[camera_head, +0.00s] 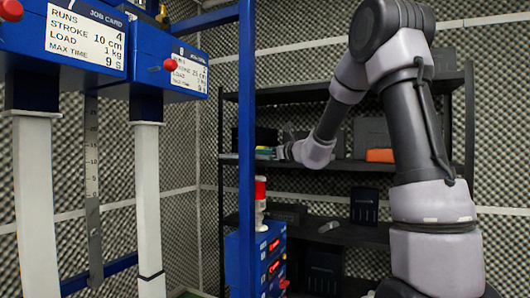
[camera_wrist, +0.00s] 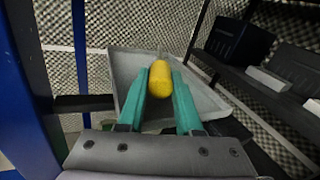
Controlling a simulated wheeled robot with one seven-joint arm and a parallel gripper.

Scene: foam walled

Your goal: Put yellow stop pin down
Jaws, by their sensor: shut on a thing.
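The yellow stop pin (camera_wrist: 160,80) is a yellow cylinder with a greyish tip, between my gripper's two green fingers in the wrist view. My gripper (camera_wrist: 160,95) is shut on it. A grey tray (camera_wrist: 210,102) with raised edges shows behind and around the fingers. I cannot tell whether the pin touches the tray. In the head view, my gripper (camera_head: 265,152) is at the left end of a dark shelf, small and partly hidden by my own wrist. The pin cannot be made out there.
A blue post (camera_head: 246,120) stands left of my gripper. An orange item (camera_head: 380,155) and dark boxes sit on the dark shelf rack (camera_head: 440,165). A blue machine with job cards (camera_head: 90,40) stands at left. A red-topped signal lamp (camera_head: 260,200) stands below my gripper.

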